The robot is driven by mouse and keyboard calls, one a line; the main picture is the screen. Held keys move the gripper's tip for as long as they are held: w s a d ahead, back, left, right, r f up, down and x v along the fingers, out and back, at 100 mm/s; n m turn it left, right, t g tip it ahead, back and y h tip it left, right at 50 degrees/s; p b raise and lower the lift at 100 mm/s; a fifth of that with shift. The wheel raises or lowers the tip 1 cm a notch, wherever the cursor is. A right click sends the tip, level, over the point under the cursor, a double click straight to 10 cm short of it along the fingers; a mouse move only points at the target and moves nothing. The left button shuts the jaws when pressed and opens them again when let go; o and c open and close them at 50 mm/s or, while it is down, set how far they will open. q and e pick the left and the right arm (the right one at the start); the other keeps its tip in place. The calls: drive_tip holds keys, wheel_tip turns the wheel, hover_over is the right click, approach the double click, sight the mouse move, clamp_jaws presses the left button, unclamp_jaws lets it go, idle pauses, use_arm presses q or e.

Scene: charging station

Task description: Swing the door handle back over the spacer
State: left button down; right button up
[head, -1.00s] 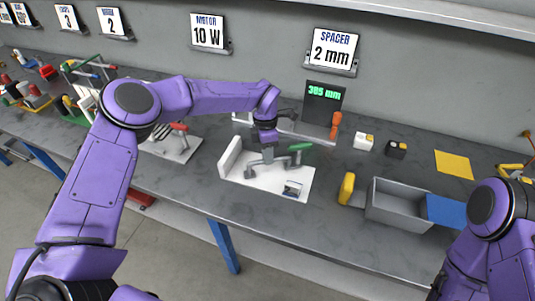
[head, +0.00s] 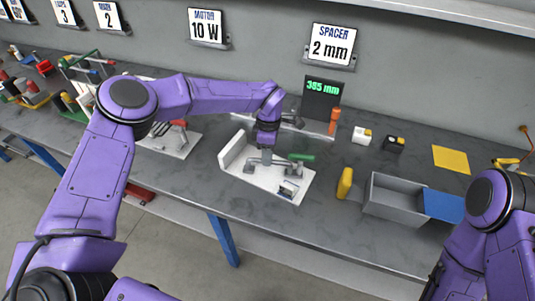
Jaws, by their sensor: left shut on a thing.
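A white base plate (head: 230,172) with an upright white wall at its left end lies on the bench. It bears grey metal parts, a small dark-and-pale piece (head: 287,189) near its front right corner, and a lever with a green grip (head: 301,157). My left gripper (head: 266,160) points down over the middle of the plate and is shut on a grey part there, which seems to be the door handle. The fingertips and the held part are small and partly hidden. I cannot make out the spacer for certain. My right gripper is out of view.
A dark gauge (head: 322,98) with a green readout and an orange post (head: 335,121) stand behind the plate. A yellow piece (head: 345,183) and a grey bin (head: 393,200) stand to the right. Another fixture (head: 173,140) is to the left. Bare bench lies in front.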

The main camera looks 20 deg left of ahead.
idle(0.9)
use_arm(q)
drive_tip(key=c, duration=1.1)
unclamp_jaws()
drive_tip(key=shift+w+r, duration=0.1)
drive_tip(key=shift+r, duration=0.2)
wheel_tip(320, 180, up, 10)
drive_tip(key=w+b, duration=0.1)
drive_tip(key=b, duration=0.1)
drive_tip(key=shift+w+a, duration=0.2)
drive_tip(key=shift+w, duration=0.2)
